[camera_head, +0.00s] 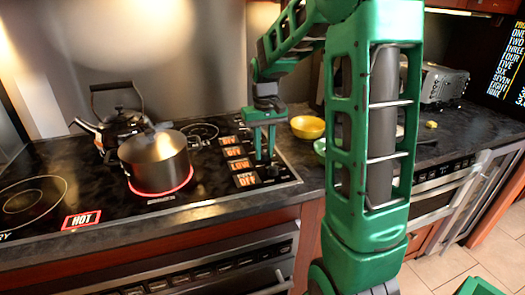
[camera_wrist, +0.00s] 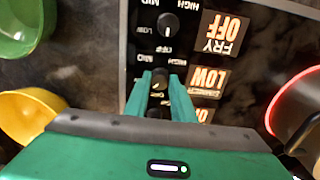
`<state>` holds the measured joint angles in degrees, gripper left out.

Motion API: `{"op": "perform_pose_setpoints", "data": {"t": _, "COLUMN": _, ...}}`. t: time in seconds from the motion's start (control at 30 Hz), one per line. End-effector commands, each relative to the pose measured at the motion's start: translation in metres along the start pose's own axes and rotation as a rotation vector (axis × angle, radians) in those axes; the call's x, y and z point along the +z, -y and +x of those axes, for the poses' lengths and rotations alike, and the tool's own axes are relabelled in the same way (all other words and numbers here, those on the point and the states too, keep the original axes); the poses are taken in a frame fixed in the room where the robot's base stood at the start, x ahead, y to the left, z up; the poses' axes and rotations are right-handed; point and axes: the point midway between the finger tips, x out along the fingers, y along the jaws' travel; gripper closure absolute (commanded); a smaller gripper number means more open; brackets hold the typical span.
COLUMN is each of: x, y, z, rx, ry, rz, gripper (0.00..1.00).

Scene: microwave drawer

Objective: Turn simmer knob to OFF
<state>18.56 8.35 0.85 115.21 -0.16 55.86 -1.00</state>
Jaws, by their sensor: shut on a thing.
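My gripper (camera_head: 264,157) points down at the row of controls on the right side of the black cooktop (camera_head: 110,215). In the wrist view my gripper (camera_wrist: 159,84) has its two green fingers on either side of a small dark knob (camera_wrist: 160,76), shut on it. An orange-lit label reading LOW (camera_wrist: 208,78) sits beside this knob; its smaller word is too unclear to read. A second knob (camera_wrist: 167,32) is beyond, beside a label reading FRY OFF (camera_wrist: 221,32). In the head view the fingers hide the held knob.
A pot (camera_head: 155,158) stands on a glowing red burner, with a kettle (camera_head: 120,127) behind it. A HOT sign (camera_head: 82,219) is lit at the front. A yellow bowl (camera_head: 307,127) and a green bowl (camera_head: 319,147) stand close right of my gripper. A toaster (camera_head: 444,84) is farther right.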

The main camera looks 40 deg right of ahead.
Motion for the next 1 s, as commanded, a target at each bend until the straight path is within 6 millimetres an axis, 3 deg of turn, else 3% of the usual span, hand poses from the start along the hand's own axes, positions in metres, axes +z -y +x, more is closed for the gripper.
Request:
{"op": "perform_pose_setpoints", "data": {"t": 0.6, "x": -0.0042, "y": 0.0014, "z": -0.003, "rx": 0.003, "ry": -0.013, "rz": -0.563, "gripper": 1.0}}
{"op": "perform_pose_setpoints", "data": {"t": 1.0, "x": -0.0043, "y": 0.001, "z": -0.003, "rx": 0.004, "ry": -0.014, "rz": -0.771, "gripper": 1.0}}
